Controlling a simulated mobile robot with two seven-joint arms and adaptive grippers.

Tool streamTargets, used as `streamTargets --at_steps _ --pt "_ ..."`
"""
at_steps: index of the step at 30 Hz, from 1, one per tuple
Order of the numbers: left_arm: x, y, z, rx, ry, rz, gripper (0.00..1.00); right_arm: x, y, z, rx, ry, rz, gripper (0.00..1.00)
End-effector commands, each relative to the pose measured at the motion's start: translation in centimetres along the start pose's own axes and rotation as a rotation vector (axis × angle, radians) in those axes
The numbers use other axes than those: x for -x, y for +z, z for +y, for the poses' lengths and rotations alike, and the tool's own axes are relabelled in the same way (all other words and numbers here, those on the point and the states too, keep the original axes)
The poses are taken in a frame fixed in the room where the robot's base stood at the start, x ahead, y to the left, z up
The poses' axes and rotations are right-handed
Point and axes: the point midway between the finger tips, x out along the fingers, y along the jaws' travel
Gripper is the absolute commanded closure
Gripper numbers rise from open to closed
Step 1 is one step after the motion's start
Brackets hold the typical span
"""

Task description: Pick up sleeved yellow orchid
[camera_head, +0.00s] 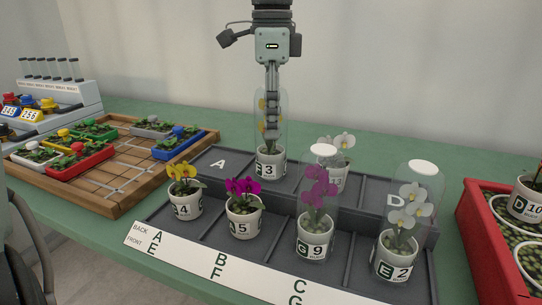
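The sleeved yellow orchid (262,104) is upright in a clear sleeve, in a white pot marked 3, in the back row of the dark tray (208,173), right of the letter A. My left gripper (271,135) comes down from above at the sleeve. A finger runs down in front of the sleeve and hides part of the flowers. The fingers line up with my view, so the gap between them and any grip is hidden. I cannot tell whether the pot touches the tray. My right gripper is not in view.
In front stand an unsleeved yellow orchid (183,171), an unsleeved magenta orchid (243,190), a sleeved magenta orchid (317,190) and a sleeved white orchid (408,215). Another white orchid (340,145) stands behind. A wooden board (130,178) lies left, a red crate (480,235) right.

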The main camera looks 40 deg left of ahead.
Motion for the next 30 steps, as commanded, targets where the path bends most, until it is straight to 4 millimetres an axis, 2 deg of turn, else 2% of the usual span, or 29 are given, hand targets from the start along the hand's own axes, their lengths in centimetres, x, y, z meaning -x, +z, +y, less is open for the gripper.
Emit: streamTargets --at_steps 2,18,26,30 --pt "0.01 0.0 -0.01 0.0 0.0 0.0 0.32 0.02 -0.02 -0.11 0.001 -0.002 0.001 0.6" --pt "0.02 0.01 -0.01 0.0 0.0 0.0 0.99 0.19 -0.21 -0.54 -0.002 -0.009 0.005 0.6" --pt "0.14 -0.01 -0.03 0.0 -0.001 0.0 0.99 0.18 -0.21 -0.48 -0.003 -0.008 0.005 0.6" --pt "0.84 -0.02 -0.07 0.0 -0.002 0.001 0.99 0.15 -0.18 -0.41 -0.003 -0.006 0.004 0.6"
